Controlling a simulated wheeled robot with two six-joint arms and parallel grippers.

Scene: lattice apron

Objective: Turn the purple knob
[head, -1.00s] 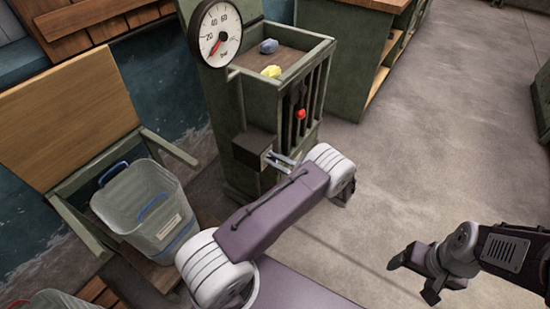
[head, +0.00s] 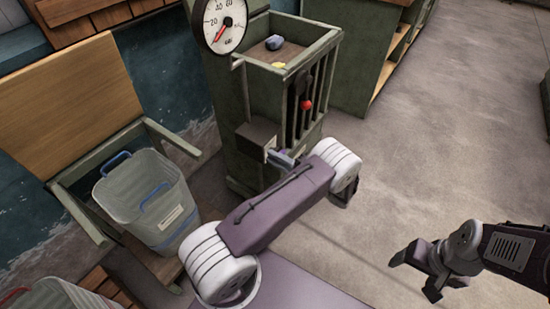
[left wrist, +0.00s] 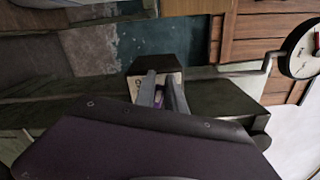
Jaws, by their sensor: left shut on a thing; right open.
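The purple knob (left wrist: 158,97) shows in the left wrist view as a small purple patch between the fingers, in front of the pale face of a dark box (left wrist: 177,68). My left gripper (left wrist: 160,90) is shut on it. In the head view, my left gripper (head: 279,157) reaches the dark box (head: 257,135) on the side of the green cabinet; the knob itself is hidden there by the fingers. My right gripper (head: 412,272) is open and empty over the floor at right.
The green cabinet (head: 262,92) carries a round gauge (head: 224,25), a lever with a red ball (head: 306,104) and an open top tray with a blue-grey lump (head: 274,43) and a yellow one (head: 278,65). A clear bin (head: 140,200) stands at left. Floor at right is clear.

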